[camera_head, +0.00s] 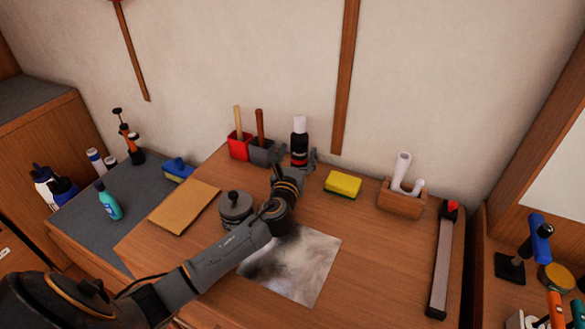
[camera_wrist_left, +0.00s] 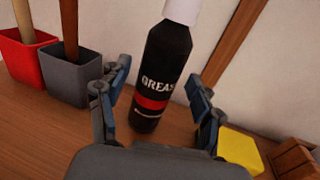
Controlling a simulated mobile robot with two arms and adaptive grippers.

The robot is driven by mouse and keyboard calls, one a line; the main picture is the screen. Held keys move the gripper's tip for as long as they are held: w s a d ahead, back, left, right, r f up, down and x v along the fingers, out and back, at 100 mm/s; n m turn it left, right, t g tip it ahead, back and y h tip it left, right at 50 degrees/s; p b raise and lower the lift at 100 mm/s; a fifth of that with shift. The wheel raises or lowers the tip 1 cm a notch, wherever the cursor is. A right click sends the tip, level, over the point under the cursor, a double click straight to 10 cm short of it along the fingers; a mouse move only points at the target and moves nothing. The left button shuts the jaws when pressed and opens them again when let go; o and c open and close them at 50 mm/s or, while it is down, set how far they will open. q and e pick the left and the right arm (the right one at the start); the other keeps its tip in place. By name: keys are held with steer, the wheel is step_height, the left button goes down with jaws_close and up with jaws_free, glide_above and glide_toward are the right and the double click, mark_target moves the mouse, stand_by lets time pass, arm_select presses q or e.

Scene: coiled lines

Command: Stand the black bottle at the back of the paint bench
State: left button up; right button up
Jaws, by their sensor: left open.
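The black bottle (camera_head: 299,147) has a white cap and a red band, and it stands upright at the back of the wooden bench (camera_head: 390,255), near the wall. It also shows in the left wrist view (camera_wrist_left: 164,75), with the letters "GREAS" on its label. My left gripper (camera_head: 296,160) is open, with its fingers on either side of the bottle's lower part. In the left wrist view a gap shows between each finger and the bottle. My right gripper is not in view.
Red (camera_head: 240,147) and grey (camera_head: 263,152) holders with wooden handles stand left of the bottle. A yellow sponge (camera_head: 343,184) lies to the right, then a wooden box (camera_head: 402,199). A lidded grey pot (camera_head: 235,209) stands beside my left arm. The bench's right-middle is clear.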

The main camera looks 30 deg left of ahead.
arm_select(q)
steer(key=v, duration=0.9)
steer(key=shift+s+r, duration=0.1)
steer(key=shift+s, duration=0.25)
